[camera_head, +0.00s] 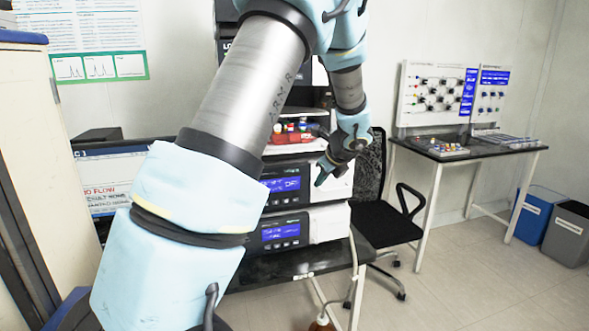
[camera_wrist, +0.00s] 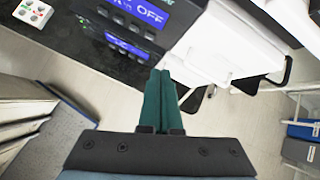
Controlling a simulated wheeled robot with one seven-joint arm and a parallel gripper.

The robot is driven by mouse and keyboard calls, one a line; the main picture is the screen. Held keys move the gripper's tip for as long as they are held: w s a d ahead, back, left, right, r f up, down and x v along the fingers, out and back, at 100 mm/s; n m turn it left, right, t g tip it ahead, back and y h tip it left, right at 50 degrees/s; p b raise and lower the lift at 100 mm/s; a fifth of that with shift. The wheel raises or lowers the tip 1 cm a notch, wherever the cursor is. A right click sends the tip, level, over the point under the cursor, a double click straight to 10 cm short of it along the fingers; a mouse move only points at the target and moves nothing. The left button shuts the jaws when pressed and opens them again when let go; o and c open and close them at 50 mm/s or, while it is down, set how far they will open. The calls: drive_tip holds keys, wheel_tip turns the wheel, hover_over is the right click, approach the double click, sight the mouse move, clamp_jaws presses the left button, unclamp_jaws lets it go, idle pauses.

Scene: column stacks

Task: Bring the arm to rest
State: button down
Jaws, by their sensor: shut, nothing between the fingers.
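My arm crosses the middle of the head view, bent, with blue covers and grey tubes. My gripper (camera_head: 322,176) hangs in front of the stack of instruments, near the upper blue display. In the wrist view my gripper (camera_wrist: 160,78) shows two dark green fingers pressed together with nothing between them. The instrument stack (camera_head: 325,222) has two white-sided units with blue displays, one above the other. Part of the stack is hidden behind my arm. The displays also show tilted at the top of the wrist view.
A red tray (camera_head: 292,147) with small vials sits on the stack. A monitor (camera_head: 104,185) stands left. A black chair (camera_head: 380,222) is right of the stack. A side table (camera_head: 466,152) holds a panel board (camera_head: 440,95). Blue (camera_head: 540,212) and grey (camera_head: 570,236) bins stand far right. Floor is clear front right.

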drive_tip(key=s+a+f+n+g, duration=0.2)
drive_tip(key=s+a+n+g, duration=0.1)
drive_tip(key=s+a+n, duration=0.55)
drive_tip(key=s+a+f+n+g+h+b, duration=0.2)
drive_tip(key=s+a+n, duration=1)
drive_tip(key=s+n, duration=0.4)
drive_tip(key=n, duration=0.3)
drive_tip(key=shift+a+f+g+h, duration=0.3)
drive_tip(key=shift+a+f+g, duration=0.05)
drive_tip(key=shift+g, duration=0.05)
